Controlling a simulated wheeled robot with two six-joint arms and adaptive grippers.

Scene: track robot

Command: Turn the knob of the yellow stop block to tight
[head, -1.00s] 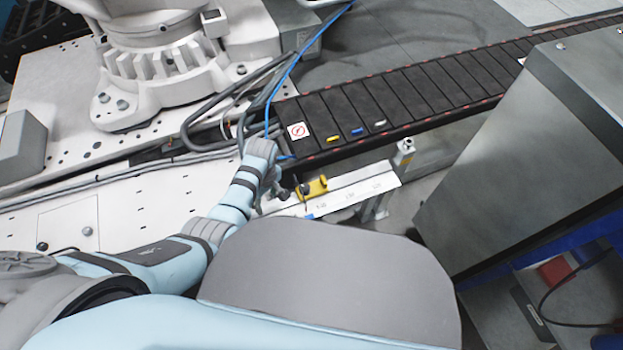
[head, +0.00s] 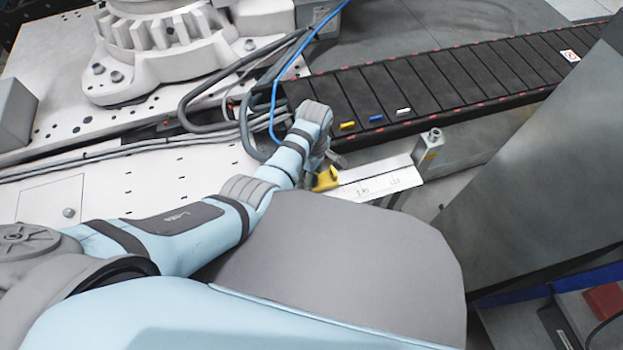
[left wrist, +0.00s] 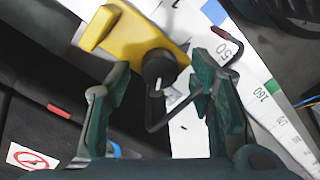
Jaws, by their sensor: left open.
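The yellow stop block (head: 325,179) sits at the left end of a white ruled rail (head: 377,182), partly hidden by my left arm in the head view. In the left wrist view the yellow stop block (left wrist: 135,38) carries a round black knob (left wrist: 160,68) with a white mark pointing toward the picture's bottom. My left gripper (left wrist: 160,78) is open, with one dark green finger on each side of the knob. Gaps show between the knob and both fingers. In the head view my left gripper (head: 333,160) is partly hidden. My right gripper is not in view.
A dark conveyor (head: 440,85) with yellow, blue and white pieces runs behind the rail. Grey hoses and a blue cable (head: 277,95) pass close to my left wrist. A bent black rod (left wrist: 195,100) is beside the knob. A grey cabinet (head: 540,170) stands right.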

